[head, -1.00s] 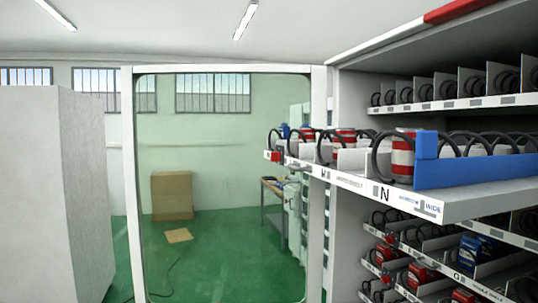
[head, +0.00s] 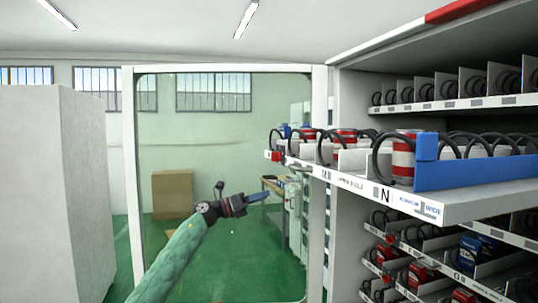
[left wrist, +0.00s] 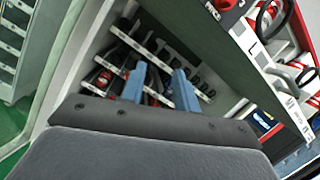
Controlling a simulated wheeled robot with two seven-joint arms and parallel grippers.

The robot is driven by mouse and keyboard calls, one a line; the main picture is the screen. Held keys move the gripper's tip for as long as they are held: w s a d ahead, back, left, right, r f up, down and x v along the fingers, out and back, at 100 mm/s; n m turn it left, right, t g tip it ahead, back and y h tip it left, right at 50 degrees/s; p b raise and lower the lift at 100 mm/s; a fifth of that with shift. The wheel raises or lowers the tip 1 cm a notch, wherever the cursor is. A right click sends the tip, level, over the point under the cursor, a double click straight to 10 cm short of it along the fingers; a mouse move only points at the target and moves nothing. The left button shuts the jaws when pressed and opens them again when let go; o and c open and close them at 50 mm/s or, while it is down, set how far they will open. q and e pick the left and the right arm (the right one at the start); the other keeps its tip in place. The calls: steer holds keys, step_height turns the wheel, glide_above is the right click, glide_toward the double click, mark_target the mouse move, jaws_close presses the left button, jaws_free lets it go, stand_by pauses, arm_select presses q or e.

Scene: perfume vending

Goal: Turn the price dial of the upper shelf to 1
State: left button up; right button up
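The upper shelf (head: 459,207) is pulled out of the vending machine at the right of the head view. Its white front edge carries lettered labels, and I cannot clearly make out a price dial on it. A small red part (head: 275,156) shows at its far left end. My left gripper (head: 267,195) is in front of the glass frame, left of the shelf and below its level, apart from it. In the left wrist view, the two blue fingers of my left gripper (left wrist: 160,70) are spread with nothing between them. My right gripper is not in view.
Red-and-white cans (head: 403,158) stand between black coils on the shelf, beside a blue divider (head: 475,172). Lower shelves (head: 400,262) hold red and blue goods. A white frame post (head: 317,200) stands close right of the gripper. A grey block (head: 50,190) is at left.

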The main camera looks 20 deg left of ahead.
mark_target(276, 157)
arm_select(q)
steer(key=s+a+r+m+g+y, duration=0.1)
steer(key=s+a+r+m, duration=0.15)
steer(key=r, duration=0.45)
steer(key=s+a+r+m+g+y, duration=0.1)
steer(key=s+r+m, duration=0.15)
steer(key=r, duration=0.45)
steer(key=p+x, duration=0.4)
steer(key=x, duration=0.4)
steer(key=shift+w+r+m, duration=0.25)
steer(key=shift+w+m, duration=0.05)
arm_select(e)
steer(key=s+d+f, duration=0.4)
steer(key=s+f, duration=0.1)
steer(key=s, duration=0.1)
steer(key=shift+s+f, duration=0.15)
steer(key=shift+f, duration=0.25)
arm_select(q)
jaws_close()
